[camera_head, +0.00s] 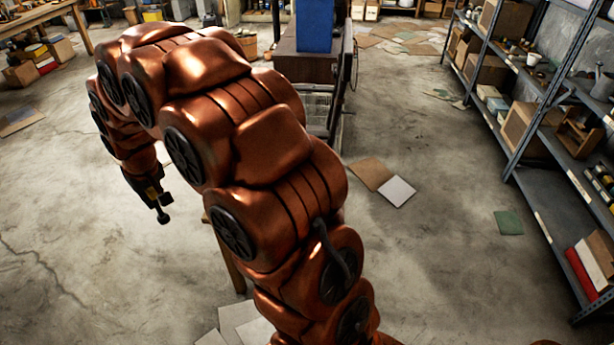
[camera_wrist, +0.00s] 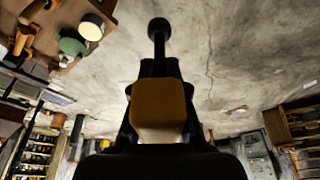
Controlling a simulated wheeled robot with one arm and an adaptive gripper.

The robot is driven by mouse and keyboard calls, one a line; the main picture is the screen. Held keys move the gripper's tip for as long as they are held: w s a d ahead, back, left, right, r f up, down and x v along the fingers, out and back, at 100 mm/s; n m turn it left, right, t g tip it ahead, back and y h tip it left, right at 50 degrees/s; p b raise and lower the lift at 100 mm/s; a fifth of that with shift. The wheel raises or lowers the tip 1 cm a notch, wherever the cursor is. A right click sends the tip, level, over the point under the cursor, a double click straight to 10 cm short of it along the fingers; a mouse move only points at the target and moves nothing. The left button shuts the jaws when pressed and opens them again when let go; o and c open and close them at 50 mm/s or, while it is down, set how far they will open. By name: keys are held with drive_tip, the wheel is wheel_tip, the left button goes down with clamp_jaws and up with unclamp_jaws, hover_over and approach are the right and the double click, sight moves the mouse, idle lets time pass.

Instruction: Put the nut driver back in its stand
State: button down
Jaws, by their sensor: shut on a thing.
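The nut driver (camera_wrist: 159,42) points away from the wrist, its dark shaft ending in a round knob-like tip. A yellow-brown block (camera_wrist: 158,104), possibly its handle, sits between the fingers. My gripper (camera_wrist: 157,70) is shut on the nut driver. In the head view, my gripper (camera_head: 150,188) hangs at the left of my copper arm, with the dark tool tip (camera_head: 163,216) pointing down over bare floor. I cannot make out the stand for certain in either view.
In the wrist view, a wooden tabletop (camera_wrist: 78,72) at upper left bears a green round thing (camera_wrist: 72,46), a pale-topped cylinder (camera_wrist: 91,27) and brown items. In the head view, my arm hides the middle. Shelves (camera_head: 545,120) stand right; open concrete floor lies left.

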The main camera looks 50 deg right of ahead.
drive_tip(key=d+f+m+h+b, duration=0.1)
drive_tip(key=d+f+m+b, duration=0.3)
drive_tip(key=d, duration=0.6)
drive_tip(key=d+f+m+b, duration=0.1)
drive_tip(key=d+f+b, duration=0.5)
drive_tip(key=d, duration=0.4)
drive_tip(key=s+d+f+m+b, duration=0.2)
drive_tip(key=s+d+b, duration=0.2)
drive_tip(key=d, duration=0.4)
drive_tip(key=s+d+f+m+g+h+b, duration=0.1)
drive_tip(key=s+d+f+m+b, duration=0.2)
drive_tip(key=d, duration=0.6)
drive_tip(key=shift+s+d+m+h+b, duration=0.3)
drive_tip(key=shift+s+b, duration=0.35)
drive_tip(key=shift+s, duration=0.35)
drive_tip(key=shift+s+a+f+b, duration=0.1)
drive_tip(key=shift+f+b, duration=0.15)
drive_tip(key=shift+b, duration=0.1)
drive_tip(key=shift+f+b, duration=0.9)
drive_tip(key=shift+f, duration=0.9)
drive_tip(key=shift+f+b, duration=1.2)
drive_tip(key=shift+f, duration=0.95)
drive_tip(key=c, duration=1.1)
unclamp_jaws()
